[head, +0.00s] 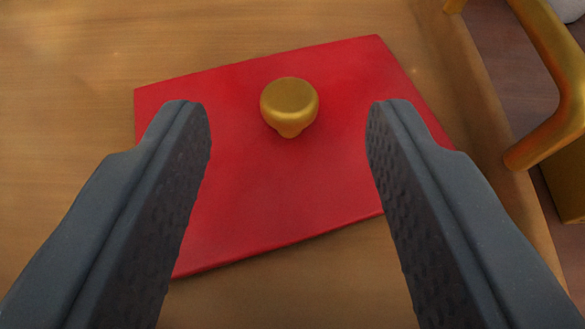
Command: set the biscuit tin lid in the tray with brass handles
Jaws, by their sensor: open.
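The biscuit tin lid (250,185) is a flat red square with a round brass knob (290,98) at its middle. It lies on the wooden floor of the tray with brass handles (60,130), turned at an angle to the tray's edge. A brass handle (548,125) shows at the tray's right edge. My gripper (288,108) is open above the lid. Its two dark fingers stand to the left and right of the knob, with a clear gap on both sides. The fingers hide parts of the lid's left and right edges.
The tray's raised right edge (490,110) runs down the right side, close to the lid's right corner. Bare wood lies to the left of the lid. Beyond the right edge is a darker wood surface (500,50) and part of a pale rounded thing (568,8).

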